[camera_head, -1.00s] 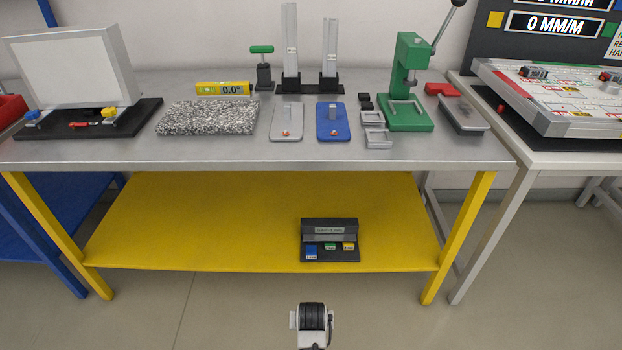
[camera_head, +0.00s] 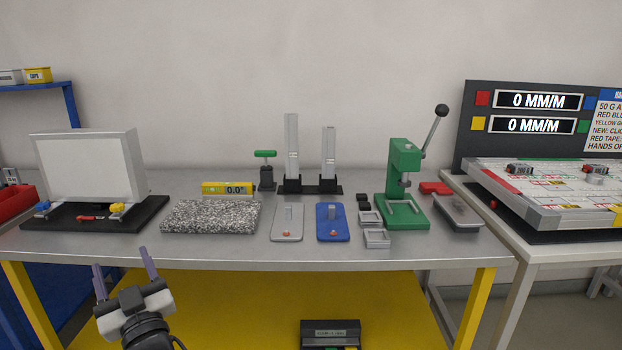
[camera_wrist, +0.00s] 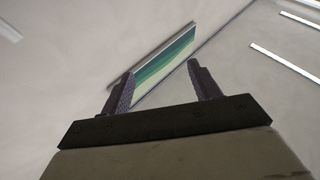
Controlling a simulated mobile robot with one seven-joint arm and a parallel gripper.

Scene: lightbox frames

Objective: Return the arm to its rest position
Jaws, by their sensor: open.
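My gripper (camera_head: 124,267) is at the lower left of the head view, in front of the steel table's front edge and below the white panel. Its two purplish fingers point up and stand well apart, with nothing between them. In the wrist view my gripper (camera_wrist: 160,82) also shows open and empty, with its fingers toward the wall and ceiling. My wrist and part of my arm show below the fingers in the head view; the rest of the arm is out of frame.
The steel table (camera_head: 300,250) bears a white panel (camera_head: 88,168), a granite slab (camera_head: 210,217), a silver plate (camera_head: 288,222), a blue plate (camera_head: 333,222) and a green press (camera_head: 404,190). A yellow shelf (camera_head: 250,300) lies below. A green-striped wall picture (camera_wrist: 165,62) shows in the wrist view.

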